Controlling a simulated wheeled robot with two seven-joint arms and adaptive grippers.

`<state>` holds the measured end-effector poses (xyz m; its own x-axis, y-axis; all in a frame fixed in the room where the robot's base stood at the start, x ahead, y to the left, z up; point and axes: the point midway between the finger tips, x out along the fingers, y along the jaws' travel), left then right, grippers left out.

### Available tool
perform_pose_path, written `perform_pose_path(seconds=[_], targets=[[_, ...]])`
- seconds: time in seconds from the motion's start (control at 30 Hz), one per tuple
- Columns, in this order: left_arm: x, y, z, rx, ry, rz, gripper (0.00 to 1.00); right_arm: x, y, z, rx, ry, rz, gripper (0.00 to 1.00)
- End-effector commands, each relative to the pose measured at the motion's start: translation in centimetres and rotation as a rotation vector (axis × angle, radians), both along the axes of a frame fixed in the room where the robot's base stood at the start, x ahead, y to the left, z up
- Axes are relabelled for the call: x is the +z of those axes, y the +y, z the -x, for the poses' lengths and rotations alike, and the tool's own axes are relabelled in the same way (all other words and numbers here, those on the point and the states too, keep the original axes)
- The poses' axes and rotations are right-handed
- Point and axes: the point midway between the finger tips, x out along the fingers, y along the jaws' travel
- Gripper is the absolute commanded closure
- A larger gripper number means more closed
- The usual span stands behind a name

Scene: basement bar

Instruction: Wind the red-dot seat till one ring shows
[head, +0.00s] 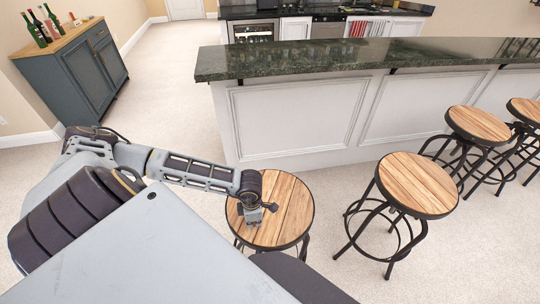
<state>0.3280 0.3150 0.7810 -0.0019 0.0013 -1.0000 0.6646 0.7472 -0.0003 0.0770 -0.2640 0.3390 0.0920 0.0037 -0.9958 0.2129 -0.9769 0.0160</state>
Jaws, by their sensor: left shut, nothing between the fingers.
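Several round stools with wooden plank seats and black metal frames stand along the bar. The nearest stool's seat (290,213) is under my left gripper (256,214), which points down at the left part of the seat. The gripper is shut and holds nothing; I cannot tell whether it touches the wood. I see no red dot on any seat. The nearest stool's post is hidden under its seat, and no rings can be made out there. The second stool's seat (417,184) stands to the right, apart from my arm. My right gripper is not in view.
The white panelled bar (290,118) with a dark green stone top (360,58) stands behind the stools. More stools (478,124) continue right. A blue-grey cabinet (75,75) with bottles stands at far left. Pale carpet (175,75) between cabinet and bar is clear.

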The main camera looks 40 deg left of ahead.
Motion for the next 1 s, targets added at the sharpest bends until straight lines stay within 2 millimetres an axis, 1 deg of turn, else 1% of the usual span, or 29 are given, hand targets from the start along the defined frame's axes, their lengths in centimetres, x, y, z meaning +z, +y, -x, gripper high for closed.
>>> perform_pose_path(seconds=[0.03, 0.2, 0.57, 1.0], targets=[[-0.1, -0.6, 0.0, -0.001, 0.002, 0.005, 1.00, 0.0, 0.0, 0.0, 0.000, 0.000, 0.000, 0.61], [-0.2, -2.1, -0.6, -0.002, 0.001, 0.006, 1.00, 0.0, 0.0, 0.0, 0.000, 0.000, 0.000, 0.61], [-0.2, -5.0, -1.7, -0.002, 0.000, 0.004, 1.00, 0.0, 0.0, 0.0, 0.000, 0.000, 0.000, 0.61], [-0.3, -5.3, -1.8, -0.001, 0.003, 0.002, 1.00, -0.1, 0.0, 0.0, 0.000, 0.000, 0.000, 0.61]])
